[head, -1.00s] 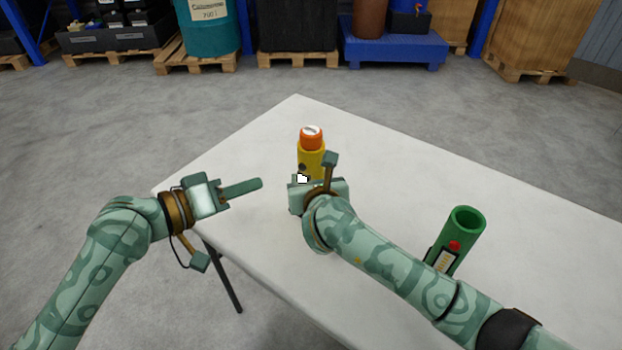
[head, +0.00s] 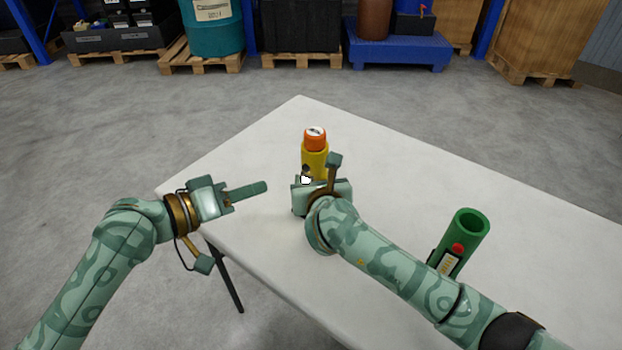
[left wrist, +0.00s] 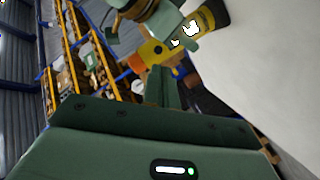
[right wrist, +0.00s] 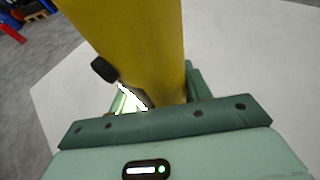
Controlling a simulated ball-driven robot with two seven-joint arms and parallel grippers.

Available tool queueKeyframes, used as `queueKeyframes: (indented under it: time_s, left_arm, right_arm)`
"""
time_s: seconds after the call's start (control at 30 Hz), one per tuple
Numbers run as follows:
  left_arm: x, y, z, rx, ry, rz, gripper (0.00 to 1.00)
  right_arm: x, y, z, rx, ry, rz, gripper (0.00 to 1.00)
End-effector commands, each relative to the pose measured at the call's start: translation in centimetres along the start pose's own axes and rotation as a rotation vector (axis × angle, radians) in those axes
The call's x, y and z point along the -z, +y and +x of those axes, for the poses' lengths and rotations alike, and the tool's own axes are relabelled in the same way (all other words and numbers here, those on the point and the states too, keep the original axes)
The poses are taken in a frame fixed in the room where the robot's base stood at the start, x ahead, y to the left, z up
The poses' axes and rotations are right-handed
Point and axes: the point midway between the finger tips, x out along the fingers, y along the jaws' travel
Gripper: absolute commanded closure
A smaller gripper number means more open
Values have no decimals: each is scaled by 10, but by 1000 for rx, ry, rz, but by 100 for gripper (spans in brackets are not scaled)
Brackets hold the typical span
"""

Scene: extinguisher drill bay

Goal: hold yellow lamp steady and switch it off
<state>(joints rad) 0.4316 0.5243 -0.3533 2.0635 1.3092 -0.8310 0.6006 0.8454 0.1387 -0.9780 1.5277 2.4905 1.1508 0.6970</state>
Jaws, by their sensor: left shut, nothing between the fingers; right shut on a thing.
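The yellow lamp (head: 315,158) stands upright on the white table, with an orange top and a black knob on its side. My right gripper (head: 318,186) is shut around its lower body; the right wrist view shows the yellow body (right wrist: 135,45) and black knob (right wrist: 104,69) close up. The fingers are partly hidden there. My left gripper (head: 266,187) is shut and empty, to the left of the lamp and apart from it. In the left wrist view the lamp (left wrist: 150,52) shows beyond my left fingers, partly covered by my right gripper.
A green tube (head: 465,232) with a red button stands on the table at the right, beside my right forearm. The white table (head: 410,180) is clear behind the lamp. Pallets, a teal drum (head: 212,30) and a blue platform (head: 397,50) stand far back on the floor.

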Motion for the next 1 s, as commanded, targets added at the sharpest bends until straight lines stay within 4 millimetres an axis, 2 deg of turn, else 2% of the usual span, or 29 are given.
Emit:
queueKeyframes:
  time_s: [0.07,0.13,0.17,0.3,0.4,0.5,0.6,0.7,0.77,1.0]
  left_arm:
    - [-20,8,5,-13,-24,0,100]
    - [-37,15,10,8,-32,121,100]
    - [-43,18,11,22,-32,219,100]
    - [-59,32,12,122,-25,861,100]
    - [-56,39,9,215,-27,1320,100]
    - [-46,44,3,315,-47,1709,100]
    - [-35,44,-3,406,-86,1997,100]
    - [-29,42,-6,456,-132,2170,100]
    - [-28,41,-7,466,-151,2227,100]
    - [-29,40,-7,464,-165,2273,100]
  right_arm:
    - [1,0,0,0,3,1,91]
    - [1,0,0,0,3,1,91]
    - [1,0,0,0,3,1,91]
    - [1,0,0,0,3,1,91]
    - [1,0,0,0,3,1,91]
    - [1,0,0,0,3,1,91]
    - [1,0,0,0,3,1,91]
    - [1,0,0,0,3,1,91]
    - [1,0,0,0,2,1,91]
    - [1,0,0,0,2,1,91]
